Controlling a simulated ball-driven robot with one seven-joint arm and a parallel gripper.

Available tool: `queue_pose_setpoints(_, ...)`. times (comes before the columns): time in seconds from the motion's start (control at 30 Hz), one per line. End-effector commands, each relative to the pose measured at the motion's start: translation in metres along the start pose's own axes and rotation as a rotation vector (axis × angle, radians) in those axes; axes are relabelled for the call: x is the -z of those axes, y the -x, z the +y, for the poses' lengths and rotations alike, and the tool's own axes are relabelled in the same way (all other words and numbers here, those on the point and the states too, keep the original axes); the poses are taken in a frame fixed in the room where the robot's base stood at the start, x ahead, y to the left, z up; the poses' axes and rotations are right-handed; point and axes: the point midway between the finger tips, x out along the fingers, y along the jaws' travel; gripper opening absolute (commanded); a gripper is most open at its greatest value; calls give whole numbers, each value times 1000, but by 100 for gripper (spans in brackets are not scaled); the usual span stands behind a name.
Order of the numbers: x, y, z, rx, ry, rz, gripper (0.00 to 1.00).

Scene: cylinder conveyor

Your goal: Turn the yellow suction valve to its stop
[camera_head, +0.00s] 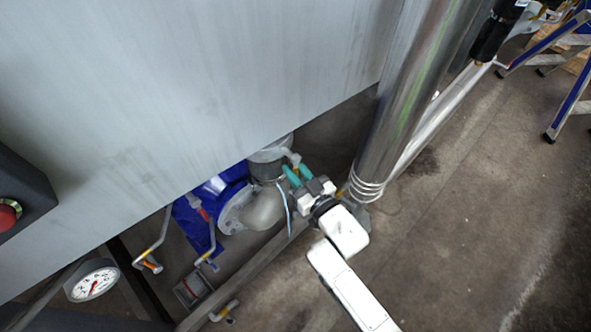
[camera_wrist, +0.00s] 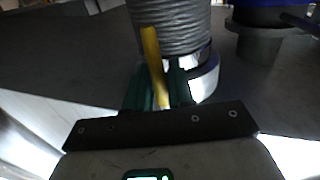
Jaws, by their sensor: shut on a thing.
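The yellow suction valve handle (camera_wrist: 153,58) shows in the wrist view as a yellow bar rising from between the fingers, tilted slightly to the left. My gripper (camera_wrist: 157,90) has two green fingers, one on each side of the handle, and is shut on it. Behind it in the wrist view stands a grey ribbed hose (camera_wrist: 172,28) with a shiny metal collar. In the head view my gripper (camera_head: 292,174) is beside the grey pipework under the large panel. There the handle is mostly hidden by the fingers.
A blue pump (camera_head: 218,192) and a grey rounded pipe (camera_head: 264,210) sit left of my gripper. A tall shiny column (camera_head: 400,100) stands close on the right. A pressure gauge (camera_head: 92,280) and a red button (camera_head: 8,214) are at the left.

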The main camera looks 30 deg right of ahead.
Motion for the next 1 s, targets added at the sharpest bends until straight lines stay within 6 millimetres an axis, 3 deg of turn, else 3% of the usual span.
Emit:
queue_pose_setpoints(0.57, -1, 0, 1, 0, 19, 4, 0)
queue_pose_setpoints(1.0, -1, -3, 16, 0, 285, 57, 0)
